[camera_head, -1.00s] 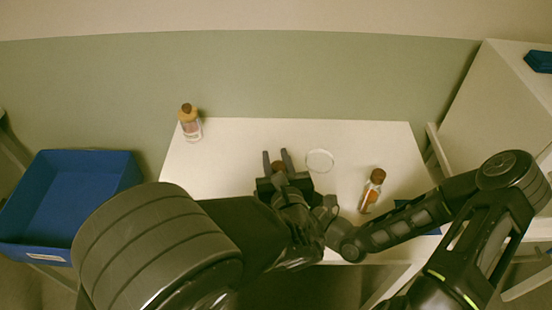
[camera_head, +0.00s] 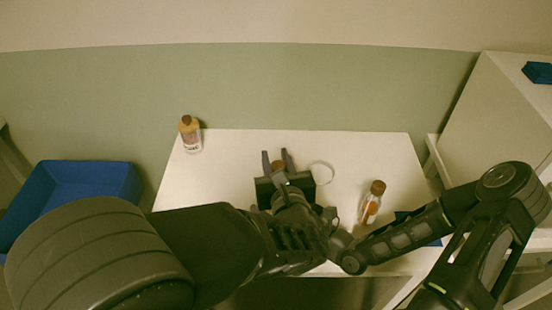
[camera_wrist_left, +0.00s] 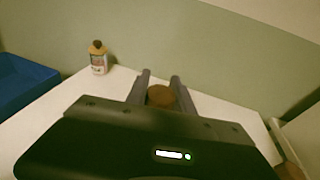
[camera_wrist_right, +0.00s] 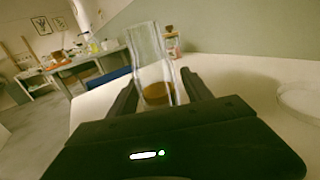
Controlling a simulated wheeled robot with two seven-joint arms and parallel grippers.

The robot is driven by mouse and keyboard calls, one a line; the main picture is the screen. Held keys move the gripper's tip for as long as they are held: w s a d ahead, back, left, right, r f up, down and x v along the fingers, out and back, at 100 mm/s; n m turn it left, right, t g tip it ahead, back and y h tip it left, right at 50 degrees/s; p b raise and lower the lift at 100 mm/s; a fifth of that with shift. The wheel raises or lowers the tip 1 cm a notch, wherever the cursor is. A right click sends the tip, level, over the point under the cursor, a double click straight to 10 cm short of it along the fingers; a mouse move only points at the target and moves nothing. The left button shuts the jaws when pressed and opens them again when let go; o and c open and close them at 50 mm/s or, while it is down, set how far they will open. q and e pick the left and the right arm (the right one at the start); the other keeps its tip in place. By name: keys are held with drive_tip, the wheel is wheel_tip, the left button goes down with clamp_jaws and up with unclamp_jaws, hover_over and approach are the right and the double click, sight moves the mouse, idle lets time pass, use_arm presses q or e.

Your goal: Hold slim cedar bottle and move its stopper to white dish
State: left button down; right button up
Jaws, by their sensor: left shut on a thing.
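My left gripper (camera_head: 278,160) is shut on a round brown stopper (camera_head: 278,166), which also shows between the fingers in the left wrist view (camera_wrist_left: 160,96). In the right wrist view, my right gripper (camera_wrist_right: 160,85) has its fingers on both sides of a slim clear glass bottle (camera_wrist_right: 147,45), with brown at its lower part. The bottle looks upright, slightly tilted in the picture, with no stopper on its top. In the head view the left gripper and arm hide most of the right gripper and this bottle. The white dish (camera_head: 322,172) lies just right of the grippers and looks empty.
A brown-capped bottle (camera_head: 190,134) stands at the table's back left. Another brown-capped bottle (camera_head: 371,203) stands right of the dish. A blue bin (camera_head: 85,182) is left of the table. The back middle of the white table (camera_head: 300,142) is clear.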

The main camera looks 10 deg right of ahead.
drive_tip(key=shift+o, duration=0.3)
drive_tip(key=b+v, duration=0.1)
drive_tip(key=v, duration=1.1)
drive_tip(key=shift+r, duration=0.1)
